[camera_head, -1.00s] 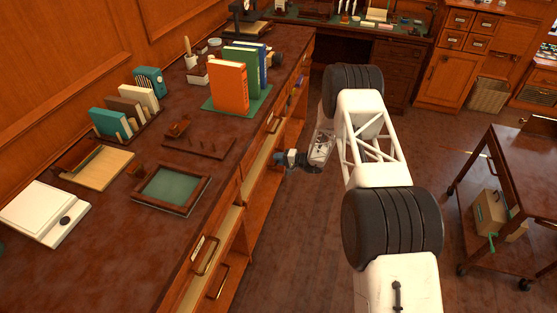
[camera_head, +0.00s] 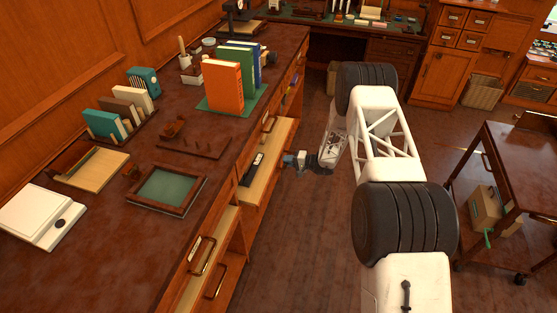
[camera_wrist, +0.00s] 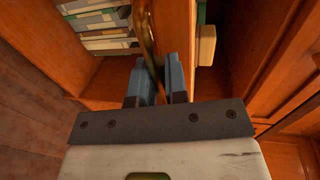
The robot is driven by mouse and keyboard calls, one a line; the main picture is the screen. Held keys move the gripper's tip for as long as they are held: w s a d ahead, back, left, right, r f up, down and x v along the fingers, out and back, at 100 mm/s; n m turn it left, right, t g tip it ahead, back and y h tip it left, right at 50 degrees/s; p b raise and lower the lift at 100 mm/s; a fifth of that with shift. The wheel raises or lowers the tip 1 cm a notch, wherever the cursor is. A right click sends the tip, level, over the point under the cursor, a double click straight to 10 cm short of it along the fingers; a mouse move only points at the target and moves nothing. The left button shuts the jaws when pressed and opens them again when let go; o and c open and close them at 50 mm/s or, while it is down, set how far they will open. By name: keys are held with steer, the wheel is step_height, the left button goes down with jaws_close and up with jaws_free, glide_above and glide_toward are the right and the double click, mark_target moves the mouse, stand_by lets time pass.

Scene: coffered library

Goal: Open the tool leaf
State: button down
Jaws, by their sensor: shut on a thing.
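The tool leaf (camera_head: 268,168) stands partly out from the front of the long desk on the left. Its pale inner surface shows, with a dark object lying on it near its near end. In the wrist view its wooden front (camera_wrist: 178,25) carries a curved brass handle (camera_wrist: 148,35). My gripper (camera_head: 290,160) is at the outer edge of the leaf. In the wrist view my blue-grey fingers (camera_wrist: 157,82) are shut on the handle, one on each side of it. The fingers hide part of the handle.
The desk top holds books (camera_head: 222,85), a green-lined tray (camera_head: 168,188) and a white scale (camera_head: 42,215). Nearer, another pale-edged front (camera_head: 205,260) with handles stands slightly out. A wheeled cart (camera_head: 515,175) is at the right.

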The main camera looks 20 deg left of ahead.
steer(key=f+v, duration=0.2)
steer(key=v, duration=1)
steer(key=d+f+v, duration=0.1)
steer(key=f+v, duration=0.2)
steer(key=v, duration=1)
steer(key=shift+d, duration=0.3)
steer(key=shift+f, duration=0.1)
steer(key=c, duration=1.2)
jaws_free()
steer(key=shift+o, duration=0.2)
steer(key=shift+d, duration=0.1)
steer(key=v, duration=0.7)
steer(key=shift+d, duration=0.35)
